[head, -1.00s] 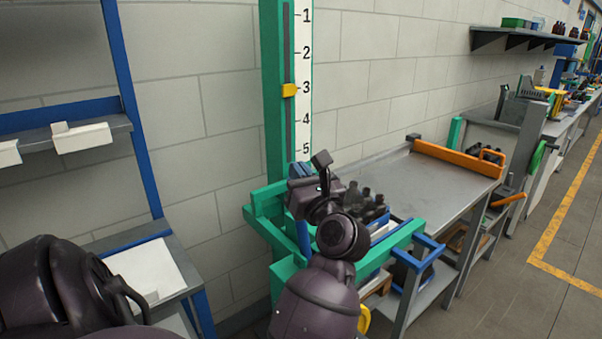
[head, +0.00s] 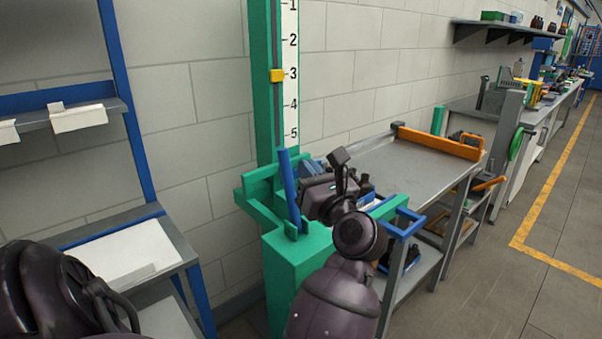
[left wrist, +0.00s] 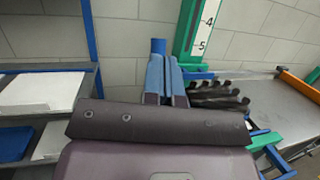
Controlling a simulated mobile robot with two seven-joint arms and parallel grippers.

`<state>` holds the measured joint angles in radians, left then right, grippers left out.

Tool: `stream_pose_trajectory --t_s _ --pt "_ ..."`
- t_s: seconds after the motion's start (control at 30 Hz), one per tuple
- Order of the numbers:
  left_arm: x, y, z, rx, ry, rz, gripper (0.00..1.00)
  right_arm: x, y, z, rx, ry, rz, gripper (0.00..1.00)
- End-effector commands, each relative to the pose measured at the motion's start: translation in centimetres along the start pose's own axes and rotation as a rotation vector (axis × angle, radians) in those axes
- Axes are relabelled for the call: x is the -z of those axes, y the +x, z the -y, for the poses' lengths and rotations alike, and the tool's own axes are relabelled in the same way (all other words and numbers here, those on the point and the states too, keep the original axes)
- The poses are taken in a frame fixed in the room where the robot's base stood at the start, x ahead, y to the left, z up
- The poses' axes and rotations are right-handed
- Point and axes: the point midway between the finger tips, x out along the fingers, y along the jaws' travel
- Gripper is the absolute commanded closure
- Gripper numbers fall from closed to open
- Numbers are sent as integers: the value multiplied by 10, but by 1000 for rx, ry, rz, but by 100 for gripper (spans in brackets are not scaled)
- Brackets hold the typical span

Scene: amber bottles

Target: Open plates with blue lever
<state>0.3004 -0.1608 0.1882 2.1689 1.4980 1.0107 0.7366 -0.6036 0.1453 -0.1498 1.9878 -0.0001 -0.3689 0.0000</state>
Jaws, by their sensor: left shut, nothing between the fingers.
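The blue lever (head: 289,190) stands nearly upright, leaning slightly, on the green fixture (head: 298,262) at the foot of the scale post. My left gripper (head: 309,168) is just right of the lever in the head view, its blue fingers shut and empty. In the left wrist view the shut fingers (left wrist: 167,75) point ahead, and the lever's blue top (left wrist: 158,46) shows just behind them. I cannot tell whether they touch it. Dark bottles (left wrist: 218,95) are right of the fingers; in the head view my gripper mostly hides them. The plates cannot be made out. My right gripper is not in view.
A green post with a numbered scale (head: 290,70) and yellow marker (head: 276,75) rises behind the fixture. A grey table (head: 410,165) with an orange bar (head: 440,142) extends right. A shelf rack (head: 140,215) stands left. The floor at right is clear.

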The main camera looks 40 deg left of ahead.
Motion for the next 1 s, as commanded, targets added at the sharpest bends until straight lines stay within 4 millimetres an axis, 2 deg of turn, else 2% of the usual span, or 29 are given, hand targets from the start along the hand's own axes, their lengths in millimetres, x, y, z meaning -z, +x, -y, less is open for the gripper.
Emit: stream_pose_trajectory --t_s 0.3,0.67,1.0 --pt "1 -7 7 0 -2 3 100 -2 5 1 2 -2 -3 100" --pt "0 -7 7 0 -2 4 100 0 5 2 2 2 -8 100" --pt "0 -7 7 2 15 7 100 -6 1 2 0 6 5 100"
